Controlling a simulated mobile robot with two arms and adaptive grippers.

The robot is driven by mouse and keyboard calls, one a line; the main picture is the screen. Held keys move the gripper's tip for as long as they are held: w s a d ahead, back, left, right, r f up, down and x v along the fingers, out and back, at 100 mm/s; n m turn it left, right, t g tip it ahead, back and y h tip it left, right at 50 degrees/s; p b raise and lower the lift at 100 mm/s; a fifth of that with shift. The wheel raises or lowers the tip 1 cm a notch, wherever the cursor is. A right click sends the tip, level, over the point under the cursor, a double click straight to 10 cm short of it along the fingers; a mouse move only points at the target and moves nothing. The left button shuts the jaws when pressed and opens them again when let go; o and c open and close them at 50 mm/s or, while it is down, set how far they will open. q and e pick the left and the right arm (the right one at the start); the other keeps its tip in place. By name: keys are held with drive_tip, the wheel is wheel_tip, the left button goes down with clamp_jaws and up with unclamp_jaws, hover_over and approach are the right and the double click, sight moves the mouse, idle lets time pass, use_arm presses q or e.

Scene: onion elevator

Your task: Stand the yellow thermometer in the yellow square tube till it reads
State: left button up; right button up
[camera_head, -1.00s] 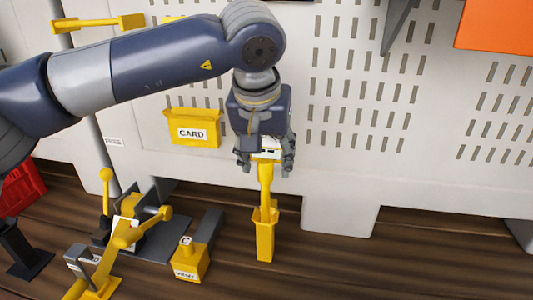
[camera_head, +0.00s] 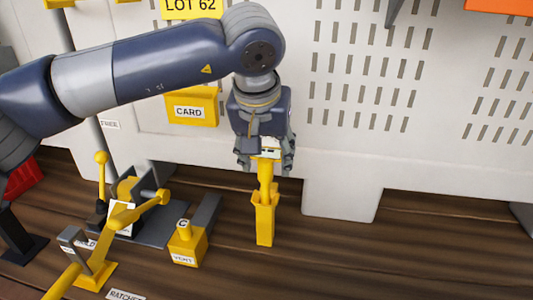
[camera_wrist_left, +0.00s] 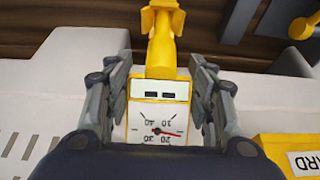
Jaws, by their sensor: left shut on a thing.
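The yellow thermometer (camera_head: 266,172) hangs upright in my left gripper (camera_head: 265,160), stem down. The gripper is shut on its head. The yellow square tube (camera_head: 264,226) stands on the wooden floor right below, and the lower stem appears to be inside its open top; the tip is hidden. In the left wrist view the gripper (camera_wrist_left: 160,105) has its fingers on both sides of the thermometer's white dial (camera_wrist_left: 158,128). The dial has a red needle and two small dark windows, with no clear figures in them. My right gripper is not in view.
A yellow box marked VENT (camera_head: 186,246) stands left of the tube. Further left are yellow levers (camera_head: 118,222) on a dark base. A yellow CARD holder (camera_head: 190,108) hangs on the pale slotted panel (camera_head: 400,130) behind. The floor right of the tube is clear.

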use_arm(q)
drive_tip(key=o, duration=1.5)
drive_tip(key=shift+r, duration=0.1)
